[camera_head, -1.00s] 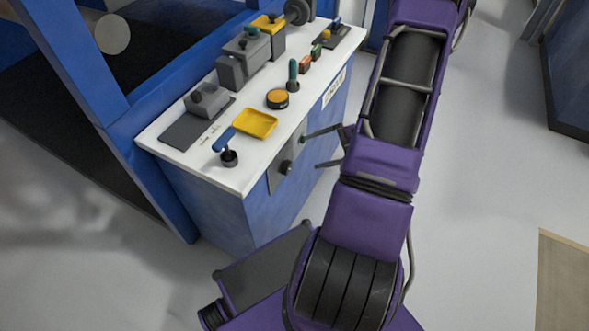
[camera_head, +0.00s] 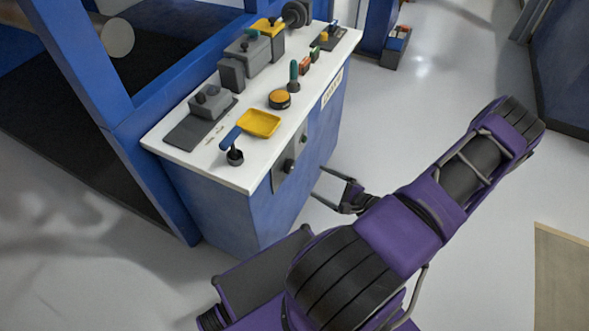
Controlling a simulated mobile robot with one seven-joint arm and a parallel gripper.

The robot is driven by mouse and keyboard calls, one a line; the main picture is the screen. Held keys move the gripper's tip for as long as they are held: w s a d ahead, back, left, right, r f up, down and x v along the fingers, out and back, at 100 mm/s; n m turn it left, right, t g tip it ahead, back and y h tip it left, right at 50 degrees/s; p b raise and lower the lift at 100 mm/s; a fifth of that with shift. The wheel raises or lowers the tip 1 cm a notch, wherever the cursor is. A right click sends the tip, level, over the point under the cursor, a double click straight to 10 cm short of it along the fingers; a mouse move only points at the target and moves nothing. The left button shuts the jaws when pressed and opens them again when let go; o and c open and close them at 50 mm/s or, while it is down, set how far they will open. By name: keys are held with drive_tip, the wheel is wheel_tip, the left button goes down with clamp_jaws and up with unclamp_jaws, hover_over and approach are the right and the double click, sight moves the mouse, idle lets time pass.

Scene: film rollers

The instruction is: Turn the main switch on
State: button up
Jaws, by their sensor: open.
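A grey panel (camera_head: 280,178) is set in the blue front side of the console, below its white top. It carries a dark round knob (camera_head: 289,166), which looks like the main switch, though no label on it is readable. The knob's exact turn position is too small to tell. My gripper (camera_head: 317,182) is open and empty, to the right of the panel and a little lower in the picture. Its two thin fingers point left toward the console front, apart from the knob.
The white console top (camera_head: 205,165) carries a blue-handled lever (camera_head: 231,140), a yellow tray (camera_head: 258,123), an orange button (camera_head: 279,99), a green-handled lever (camera_head: 294,75) and grey boxes (camera_head: 247,52). A blue frame (camera_head: 150,170) stands at left. Grey floor is free at right.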

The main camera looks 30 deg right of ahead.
sight(293, 168)
drive_tip(key=b+x, duration=0.1)
drive_tip(key=x, duration=1.1)
drive_tip(key=shift+a, duration=0.1)
drive_tip(key=c, duration=1.4)
drive_tip(key=shift+o, duration=0.2)
